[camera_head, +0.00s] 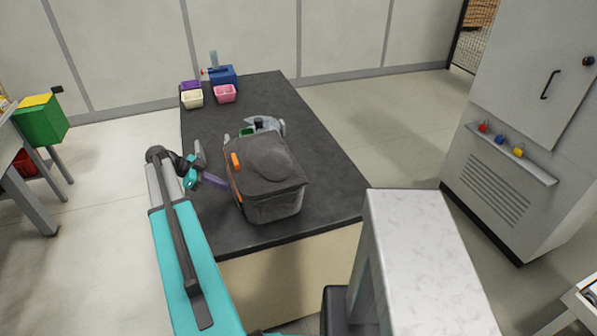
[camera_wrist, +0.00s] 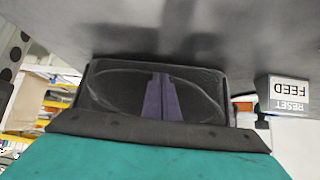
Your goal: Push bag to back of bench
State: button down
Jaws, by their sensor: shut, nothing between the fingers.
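The dark grey bag (camera_head: 268,178) with orange tabs on its left side stands upright on the front part of the black bench (camera_head: 325,190). My gripper (camera_head: 225,185) is at the bag's left side, low over the bench, with its purple fingers pointing at the bag. In the wrist view the purple fingers of my gripper (camera_wrist: 160,80) are together and empty, in front of a dark panel that looks like the bag's side (camera_wrist: 108,88). I cannot tell whether the fingertips touch the bag.
A blue device (camera_head: 222,76) and small purple, cream (camera_head: 193,98) and pink (camera_head: 225,93) bins stand at the bench's back left. A grey curved object (camera_head: 272,123) and a green item (camera_head: 246,132) are just behind the bag. The back right of the bench is clear.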

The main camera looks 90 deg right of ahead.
jog(key=shift+s+d+b, duration=1.35)
jog(key=shift+s+d, duration=0.1)
jog(key=shift+s, duration=2.95)
jog(key=shift+s+d+b, duration=1.3)
jog(key=shift+s+d, duration=0.1)
jog(key=shift+s, duration=3.05)
jog(key=shift+s+d+b, duration=1.35)
jog(key=shift+s+d, duration=0.1)
jog(key=shift+s, duration=2.95)
jog(key=shift+w+a+r, duration=0.3)
jog(key=shift+w+r, duration=0.2)
jog(key=shift+w, duration=0.5)
jog(key=shift+w+a+r, duration=0.35)
jog(key=shift+w+r, duration=0.15)
jog(key=shift+w, duration=0.45)
jog(key=shift+w+a+r, duration=0.3)
jog(key=shift+w+r, duration=0.2)
jog(key=shift+w, duration=0.5)
